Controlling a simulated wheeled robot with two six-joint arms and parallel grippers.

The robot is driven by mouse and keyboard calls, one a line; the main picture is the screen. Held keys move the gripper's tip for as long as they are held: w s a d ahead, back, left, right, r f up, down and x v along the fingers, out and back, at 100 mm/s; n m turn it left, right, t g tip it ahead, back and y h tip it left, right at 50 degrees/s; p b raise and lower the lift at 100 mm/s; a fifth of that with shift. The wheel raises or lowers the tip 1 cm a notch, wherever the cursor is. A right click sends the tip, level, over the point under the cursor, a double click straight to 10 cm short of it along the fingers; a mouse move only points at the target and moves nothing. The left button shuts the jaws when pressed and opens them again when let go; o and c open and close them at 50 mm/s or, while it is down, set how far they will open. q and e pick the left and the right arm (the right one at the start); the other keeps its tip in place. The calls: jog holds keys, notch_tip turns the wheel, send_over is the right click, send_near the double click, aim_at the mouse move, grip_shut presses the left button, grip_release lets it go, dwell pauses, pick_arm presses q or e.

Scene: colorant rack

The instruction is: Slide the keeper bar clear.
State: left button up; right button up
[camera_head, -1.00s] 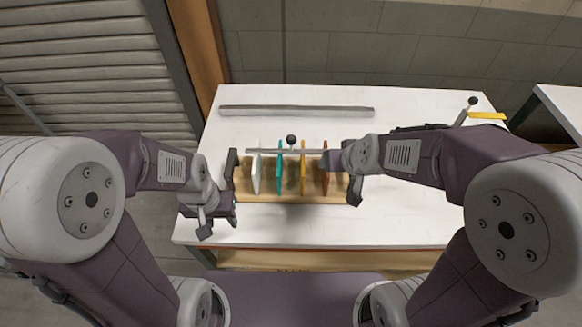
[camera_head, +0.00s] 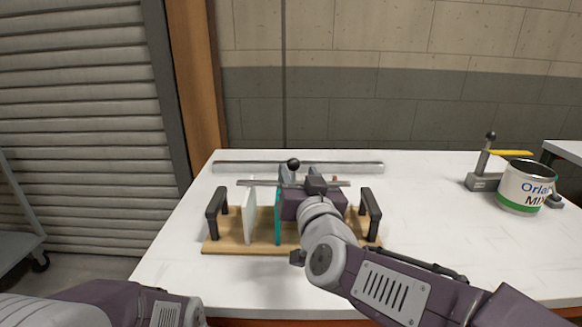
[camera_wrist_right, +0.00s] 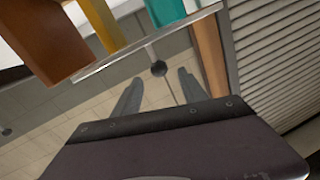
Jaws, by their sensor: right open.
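The keeper bar (camera_head: 258,183) is a thin grey bar lying across the top of the wooden rack (camera_head: 225,243). A black ball knob (camera_head: 293,164) stands on it. A white panel (camera_head: 249,216) and a teal panel (camera_head: 278,217) show in the rack; my right arm hides the others. My right gripper (camera_head: 301,190) is over the rack at the bar's middle. In the right wrist view its two fingers (camera_wrist_right: 160,77) are apart, with the knob (camera_wrist_right: 158,68) between and just beyond their tips. Contact cannot be told. My left gripper is out of view.
The rack has black end handles (camera_head: 216,214). A long grey rail (camera_head: 235,167) lies behind it on the white table (camera_head: 430,200). To the right stand a lever device (camera_head: 484,180) with a yellow strip and a labelled can (camera_head: 527,187).

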jog(key=w+a+b, duration=0.1)
jog(key=w, duration=0.7)
jog(key=shift+w+a+f+b, duration=0.2)
jog(key=shift+w+a+b, duration=0.15)
jog(key=shift+b, duration=0.05)
grip_shut()
dwell(0.8)
